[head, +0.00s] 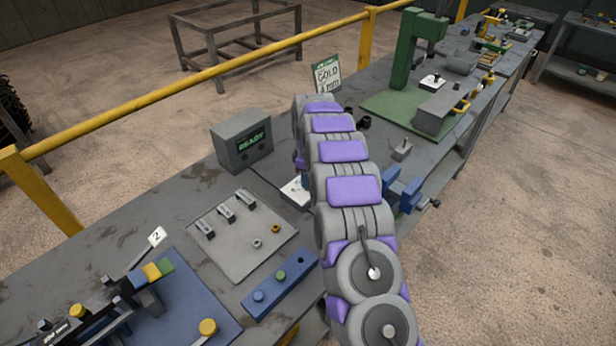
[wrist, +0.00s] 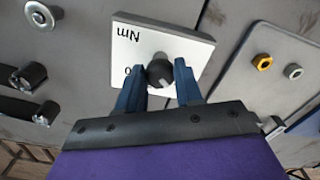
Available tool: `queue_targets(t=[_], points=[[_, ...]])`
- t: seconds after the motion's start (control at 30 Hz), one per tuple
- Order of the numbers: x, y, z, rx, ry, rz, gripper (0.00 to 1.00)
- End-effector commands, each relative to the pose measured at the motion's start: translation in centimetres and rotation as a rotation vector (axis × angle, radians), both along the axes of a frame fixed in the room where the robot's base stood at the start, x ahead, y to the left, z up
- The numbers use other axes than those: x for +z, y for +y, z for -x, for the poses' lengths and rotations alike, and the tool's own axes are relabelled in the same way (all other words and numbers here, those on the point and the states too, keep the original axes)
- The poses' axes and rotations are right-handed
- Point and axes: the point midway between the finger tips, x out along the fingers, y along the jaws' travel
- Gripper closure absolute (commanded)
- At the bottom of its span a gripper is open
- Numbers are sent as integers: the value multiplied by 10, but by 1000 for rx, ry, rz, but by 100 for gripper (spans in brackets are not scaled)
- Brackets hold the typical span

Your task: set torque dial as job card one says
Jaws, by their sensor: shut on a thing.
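The torque dial has a dark round knob (wrist: 160,72) on a white plate (wrist: 128,50). The plate is marked "Nm", upside down in the wrist view, with a "0" partly hidden by a finger. My gripper (wrist: 158,78) has its two blue fingers on either side of the knob, shut on it. In the head view my arm hides the knob and gripper, and only part of the white plate (head: 294,191) shows. A card (head: 326,74) with a green header stands behind my arm and reads "GOLD" and what looks like "4 mm".
A grey box (head: 242,143) with a display reading "READY" stands left of my arm. A grey tray (head: 238,240) holds dark parts and small rings. A blue block (head: 281,284) with buttons is nearer. A green press (head: 405,50) stands further back. A yellow rail (head: 210,75) runs behind the bench.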

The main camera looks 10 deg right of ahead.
Motion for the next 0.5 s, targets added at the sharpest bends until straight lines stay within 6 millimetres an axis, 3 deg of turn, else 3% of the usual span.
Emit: queue_targets(t=[0.27,0.5], points=[[2,1,-1,-34,-4,-1,95],[4,1,-1,-167,-5,0,95]])
